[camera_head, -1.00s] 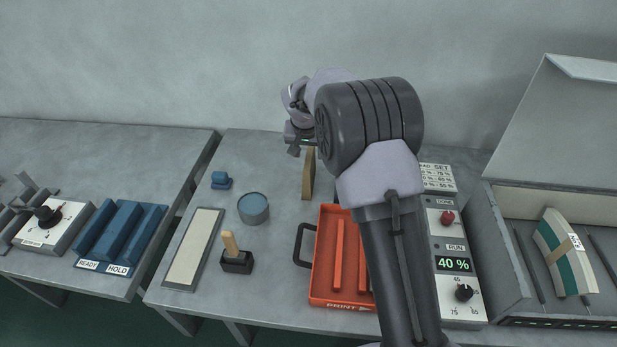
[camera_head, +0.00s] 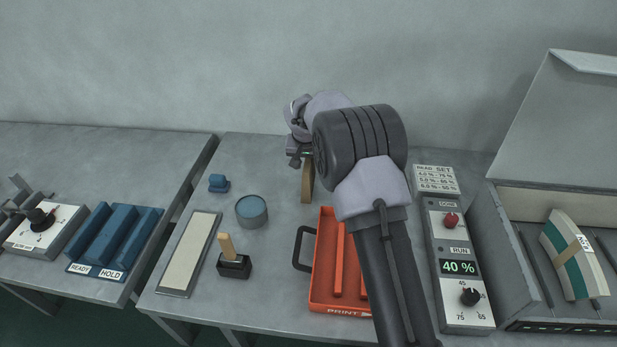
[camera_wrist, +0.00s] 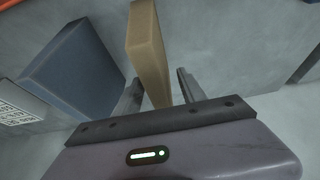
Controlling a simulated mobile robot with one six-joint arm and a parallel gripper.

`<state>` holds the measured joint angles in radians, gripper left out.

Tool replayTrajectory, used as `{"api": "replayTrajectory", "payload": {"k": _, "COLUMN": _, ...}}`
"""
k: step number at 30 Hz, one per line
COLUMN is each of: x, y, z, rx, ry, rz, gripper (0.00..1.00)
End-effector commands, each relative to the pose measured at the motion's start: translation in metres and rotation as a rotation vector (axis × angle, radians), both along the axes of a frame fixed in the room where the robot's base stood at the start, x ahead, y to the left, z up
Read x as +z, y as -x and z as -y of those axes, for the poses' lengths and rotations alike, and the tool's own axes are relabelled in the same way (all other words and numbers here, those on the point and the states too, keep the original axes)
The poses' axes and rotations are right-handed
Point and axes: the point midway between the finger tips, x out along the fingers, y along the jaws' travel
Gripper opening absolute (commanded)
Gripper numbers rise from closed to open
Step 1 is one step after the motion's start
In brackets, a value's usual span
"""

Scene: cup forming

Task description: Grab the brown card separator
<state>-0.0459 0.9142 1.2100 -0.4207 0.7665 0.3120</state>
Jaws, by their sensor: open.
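The brown card separator (camera_head: 307,184) stands upright on the bench at the back, in front of the wall. In the wrist view it shows as a tan slab (camera_wrist: 147,48) between the two fingers and reaches back toward the palm. My gripper (camera_head: 302,158) is at the top of the separator in the head view, partly hidden by my own arm. In the wrist view my gripper (camera_wrist: 158,88) is open, with a finger on each side of the separator. A gap shows on the right side; contact on the left cannot be told.
A dark blue-grey block (camera_wrist: 75,65) stands close to the left finger in the wrist view. An orange tray (camera_head: 322,262) with a black handle lies in front of the separator. A blue round tin (camera_head: 252,210) and a stamp (camera_head: 233,262) are to the left. A control panel (camera_head: 461,300) is right.

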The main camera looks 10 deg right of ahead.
Motion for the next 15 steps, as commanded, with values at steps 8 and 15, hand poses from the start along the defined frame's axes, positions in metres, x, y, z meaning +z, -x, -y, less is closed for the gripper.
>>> {"api": "replayTrajectory", "payload": {"k": 8, "x": -0.0019, "y": 0.0001, "z": 0.0000, "rx": 0.000, "ry": 0.000, "rz": 0.000, "gripper": 0.48}}
{"api": "replayTrajectory", "payload": {"k": 15, "x": -0.0018, "y": 0.0001, "z": 0.0000, "rx": 0.000, "ry": 0.000, "rz": 0.000, "gripper": 0.15}}
